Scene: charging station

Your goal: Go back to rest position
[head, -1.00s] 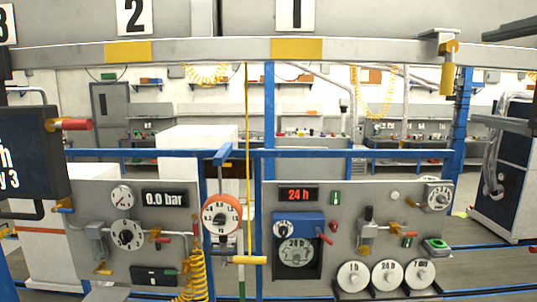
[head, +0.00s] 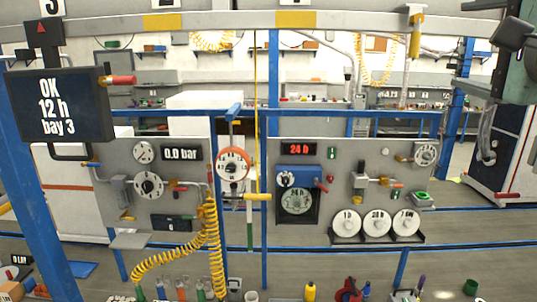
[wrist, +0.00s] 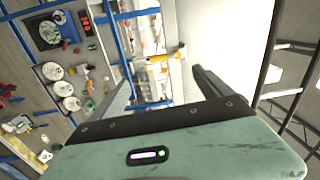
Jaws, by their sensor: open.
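My gripper (wrist: 162,76) shows in the wrist view with its two fingers wide apart and nothing between them. Its body is pale green with a dark plate. Beyond the fingers are a bright pale surface and a yellow fitting (wrist: 176,54), both apart from them. In the head view a dark and green part of my arm shows at the upper right edge; the fingertips cannot be made out there.
A display (head: 60,105) reading "OK 12 h bay 3" hangs at the left. Two grey panels (head: 345,158) with gauges and valves stand ahead. A yellow coiled hose (head: 213,240) hangs between them. Bottles and tools crowd the lower edge. An overhead rail (head: 215,22) crosses the top.

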